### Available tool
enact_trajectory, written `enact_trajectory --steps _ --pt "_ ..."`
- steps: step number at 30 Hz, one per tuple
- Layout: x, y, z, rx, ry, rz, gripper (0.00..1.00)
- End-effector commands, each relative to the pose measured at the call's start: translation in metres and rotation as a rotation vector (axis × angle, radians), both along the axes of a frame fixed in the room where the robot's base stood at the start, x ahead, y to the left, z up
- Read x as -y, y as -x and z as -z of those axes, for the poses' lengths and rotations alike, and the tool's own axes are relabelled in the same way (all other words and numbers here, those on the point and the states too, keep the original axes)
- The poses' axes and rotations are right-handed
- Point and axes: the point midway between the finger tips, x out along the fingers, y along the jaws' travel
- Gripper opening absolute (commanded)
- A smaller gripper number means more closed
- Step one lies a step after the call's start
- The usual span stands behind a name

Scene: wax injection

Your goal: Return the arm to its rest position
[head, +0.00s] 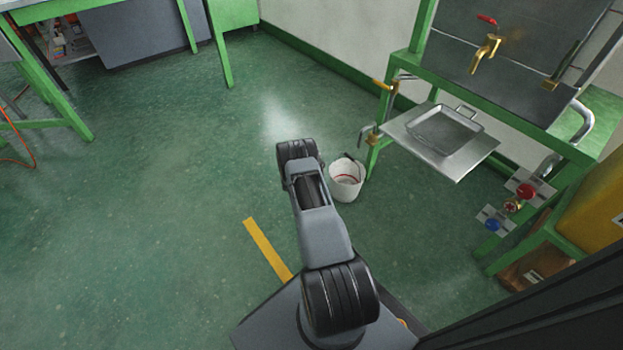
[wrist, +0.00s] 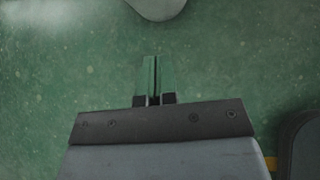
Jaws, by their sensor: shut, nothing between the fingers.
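My arm reaches forward over the floor from my base in the head view, with its elbow raised toward the white bucket. My gripper is hidden behind the arm links in the head view. In the wrist view my gripper (wrist: 154,75) points at the bare green floor. Its two fingers are together with nothing between them.
A white bucket (head: 346,182) stands on the floor just right of my arm; its edge shows at the top of the wrist view (wrist: 157,8). At right is a green machine frame with a metal shelf (head: 470,163), a tray (head: 445,132) and a brass tap (head: 485,53). Floor at left is clear.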

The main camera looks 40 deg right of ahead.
Motion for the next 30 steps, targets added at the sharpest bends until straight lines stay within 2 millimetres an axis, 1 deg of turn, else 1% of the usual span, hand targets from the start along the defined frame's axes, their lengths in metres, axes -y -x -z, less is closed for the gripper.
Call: enact_trajectory --steps 1,8,10,11,14,17,18,20,21,23,24,26,27,29,30 --pt "-0.002 0.000 -0.004 0.001 0.001 -0.001 0.00" --pt "-0.006 0.000 -0.006 0.001 0.001 0.001 0.00" --pt "-0.007 -0.002 -0.011 0.006 0.001 0.004 0.00" --pt "-0.007 -0.003 -0.017 0.011 0.001 0.008 0.00" --pt "-0.011 -0.011 -0.052 0.049 0.001 0.043 0.00" --pt "-0.021 -0.021 -0.113 0.119 -0.006 0.112 0.00" --pt "-0.027 -0.026 -0.144 0.155 -0.011 0.148 0.00" --pt "-0.038 -0.030 -0.192 0.213 -0.024 0.208 0.00" --pt "-0.047 -0.031 -0.223 0.252 -0.035 0.251 0.00" --pt "-0.061 -0.032 -0.270 0.311 -0.054 0.315 0.00" --pt "-0.071 -0.031 -0.301 0.351 -0.069 0.359 0.00" --pt "-0.088 -0.027 -0.347 0.411 -0.095 0.424 0.00" --pt "-0.099 -0.024 -0.377 0.449 -0.113 0.468 0.00" --pt "-0.118 -0.017 -0.421 0.505 -0.146 0.535 0.00" --pt "-0.131 -0.011 -0.451 0.544 -0.170 0.579 0.00"
